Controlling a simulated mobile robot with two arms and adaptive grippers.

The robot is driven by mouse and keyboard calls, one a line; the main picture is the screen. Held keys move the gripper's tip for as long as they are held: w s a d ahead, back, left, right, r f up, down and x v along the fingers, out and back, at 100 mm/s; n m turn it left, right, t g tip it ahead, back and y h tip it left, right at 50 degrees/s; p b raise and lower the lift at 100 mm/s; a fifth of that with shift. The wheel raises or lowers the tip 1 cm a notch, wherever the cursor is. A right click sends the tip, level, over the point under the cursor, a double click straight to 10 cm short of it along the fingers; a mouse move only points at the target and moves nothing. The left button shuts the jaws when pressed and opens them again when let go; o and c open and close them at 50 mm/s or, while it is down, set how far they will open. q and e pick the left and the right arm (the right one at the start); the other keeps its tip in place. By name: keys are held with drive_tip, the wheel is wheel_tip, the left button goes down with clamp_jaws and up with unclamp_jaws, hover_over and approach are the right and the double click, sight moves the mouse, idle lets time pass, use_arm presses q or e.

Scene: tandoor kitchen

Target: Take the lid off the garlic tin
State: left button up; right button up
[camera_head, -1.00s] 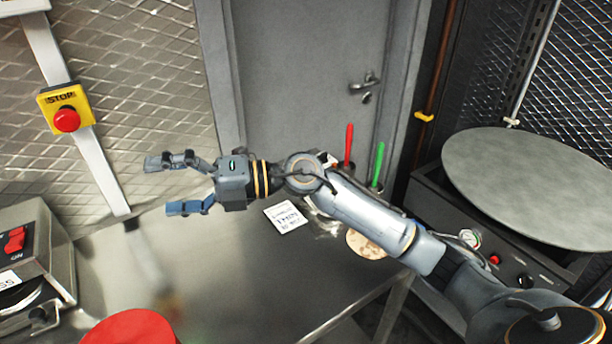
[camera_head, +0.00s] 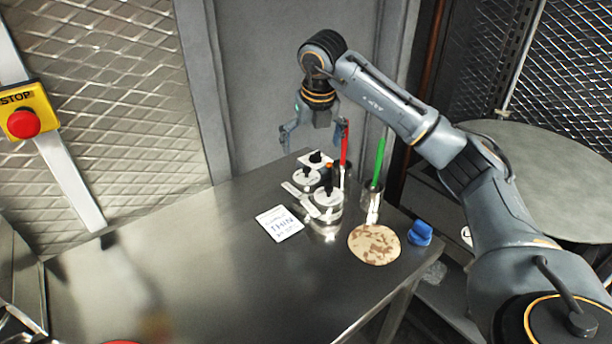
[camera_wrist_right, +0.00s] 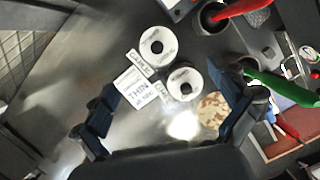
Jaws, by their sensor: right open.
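Two lidded tins stand close together near the back of the steel table. The rear-left lid (camera_head: 306,177) is white with a dark knob, and the nearer-right lid (camera_head: 330,199) is similar. From above, the right wrist view shows both round lids (camera_wrist_right: 158,42) (camera_wrist_right: 183,84), each with a small label at its side. My right gripper (camera_head: 316,136) is open and empty, pointing down above and behind the tins. Its spread fingers (camera_wrist_right: 170,92) flank the nearer lid in the wrist view. My left gripper is not in view.
A white printed card (camera_head: 279,223) lies left of the tins. A brown-patterned disc (camera_head: 374,244) and blue object (camera_head: 420,233) lie to the right. Pots hold upright red (camera_head: 345,145) and green (camera_head: 379,160) handles close to the tins. The table's left part is clear.

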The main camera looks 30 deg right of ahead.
sight(307, 169)
drive_tip(key=x, duration=0.4)
drive_tip(key=shift+w+f, duration=0.1)
drive_tip(key=shift+f, duration=0.05)
drive_tip(key=p+x, duration=0.1)
drive_tip(key=x, duration=0.1)
drive_tip(key=p+x, duration=0.1)
drive_tip(key=x, duration=0.1)
drive_tip(key=shift+w, duration=0.4)
drive_tip(key=shift+w+f, duration=0.15)
drive_tip(key=shift+f, duration=0.35)
drive_tip(key=shift+s, duration=0.2)
drive_tip(key=c, duration=1.8)
clamp_jaws()
